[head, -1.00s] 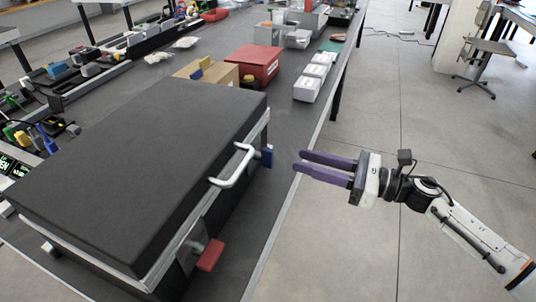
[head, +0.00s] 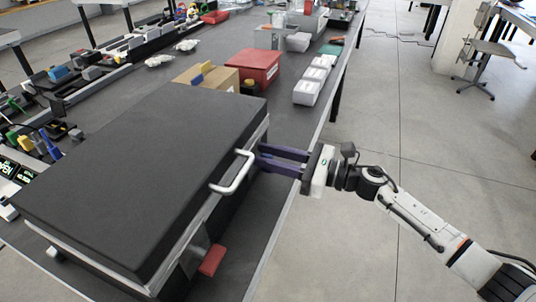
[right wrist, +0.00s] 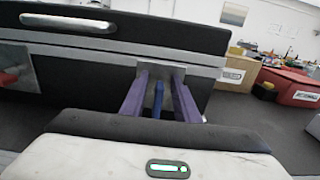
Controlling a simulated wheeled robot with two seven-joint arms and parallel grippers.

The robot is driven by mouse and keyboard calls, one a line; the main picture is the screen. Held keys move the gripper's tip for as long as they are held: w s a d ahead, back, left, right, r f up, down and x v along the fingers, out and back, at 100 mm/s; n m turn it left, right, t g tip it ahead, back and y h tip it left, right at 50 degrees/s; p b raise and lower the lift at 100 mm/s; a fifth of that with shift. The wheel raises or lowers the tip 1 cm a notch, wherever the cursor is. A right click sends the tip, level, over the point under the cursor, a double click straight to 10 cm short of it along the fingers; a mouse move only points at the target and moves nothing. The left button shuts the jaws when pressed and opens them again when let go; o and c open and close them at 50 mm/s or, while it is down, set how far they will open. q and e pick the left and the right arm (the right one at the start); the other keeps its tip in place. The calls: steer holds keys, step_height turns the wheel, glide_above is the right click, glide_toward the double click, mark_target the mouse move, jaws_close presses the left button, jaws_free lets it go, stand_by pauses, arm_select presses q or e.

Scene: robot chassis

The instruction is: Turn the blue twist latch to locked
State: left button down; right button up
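A dark case with a black lid (head: 140,165) stands on the bench, and its front side fills the upper part of the right wrist view. The blue twist latch (right wrist: 158,98) is on a metal plate there, its handle pointing toward the camera. My right gripper (head: 259,156) has its purple fingers at the case's front, near the right end. In the right wrist view, the fingers (right wrist: 160,78) stand on either side of the latch with visible gaps, so it is open around it. In the head view the fingers hide the latch. My left gripper is not in view.
A red latch (head: 212,261) is on the same side of the case, and a white handle (head: 236,176) lies between the latches. A red bin (head: 254,66), cardboard box (head: 215,77) and white trays (head: 310,82) stand behind.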

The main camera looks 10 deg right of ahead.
mark_target(257, 153)
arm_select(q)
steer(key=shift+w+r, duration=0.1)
arm_select(e)
jaws_close()
